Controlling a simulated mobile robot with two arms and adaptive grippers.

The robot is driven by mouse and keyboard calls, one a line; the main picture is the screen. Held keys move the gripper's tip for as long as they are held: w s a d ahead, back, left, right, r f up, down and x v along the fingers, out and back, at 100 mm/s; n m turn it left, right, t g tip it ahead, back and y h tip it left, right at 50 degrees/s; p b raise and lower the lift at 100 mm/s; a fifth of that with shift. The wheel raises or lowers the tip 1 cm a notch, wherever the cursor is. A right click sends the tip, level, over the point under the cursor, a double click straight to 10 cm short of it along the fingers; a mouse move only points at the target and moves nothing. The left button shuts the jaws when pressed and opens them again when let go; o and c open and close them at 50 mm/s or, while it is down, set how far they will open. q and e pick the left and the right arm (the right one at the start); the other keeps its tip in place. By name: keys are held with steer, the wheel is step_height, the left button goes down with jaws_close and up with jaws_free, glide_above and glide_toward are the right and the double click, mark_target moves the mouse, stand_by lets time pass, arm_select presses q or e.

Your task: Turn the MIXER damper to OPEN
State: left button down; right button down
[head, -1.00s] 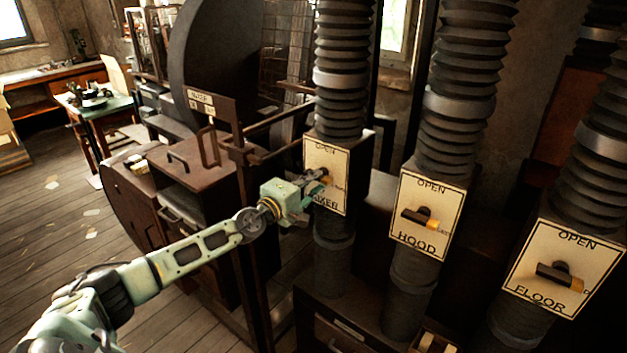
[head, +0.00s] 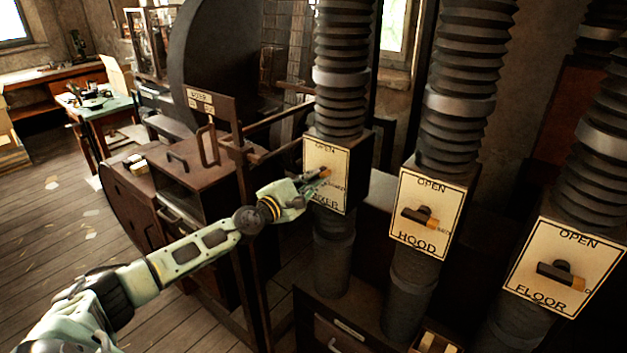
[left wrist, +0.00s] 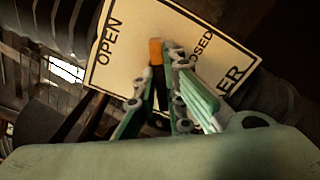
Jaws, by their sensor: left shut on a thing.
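The MIXER plate (head: 318,157) is a cream panel on the leftmost duct, with OPEN at its top and CLOSED at its right. Its damper handle has an orange tip (head: 325,172); the tip points up and to the right, between the two words. My left gripper (head: 314,187) is shut on the handle and hides part of the plate's lettering. In the left wrist view the orange tip (left wrist: 156,52) stands out between the green fingers (left wrist: 158,88), and the dark part of the handle is mostly hidden. My right gripper is not in view.
The HOOD plate (head: 429,188) and FLOOR plate (head: 591,256) are to the right, their handles pointing right. A brown machine cabinet (head: 190,185) with a rail stands left of the MIXER duct. Open wooden floor (head: 60,240) lies at the left.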

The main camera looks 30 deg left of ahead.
arm_select(q)
steer(key=n, duration=0.6)
steer(key=shift+f+n, duration=0.1)
steer(key=shift+n, duration=0.2)
steer(key=n, duration=0.4)
steer(key=shift+n, duration=0.3)
steer(key=c, duration=1.8)
jaws_free()
steer(key=shift+c, duration=0.2)
steer(key=shift+s, duration=0.15)
steer(key=s+a, duration=0.1)
steer(key=s, duration=1)
steer(key=shift+s, duration=0.4)
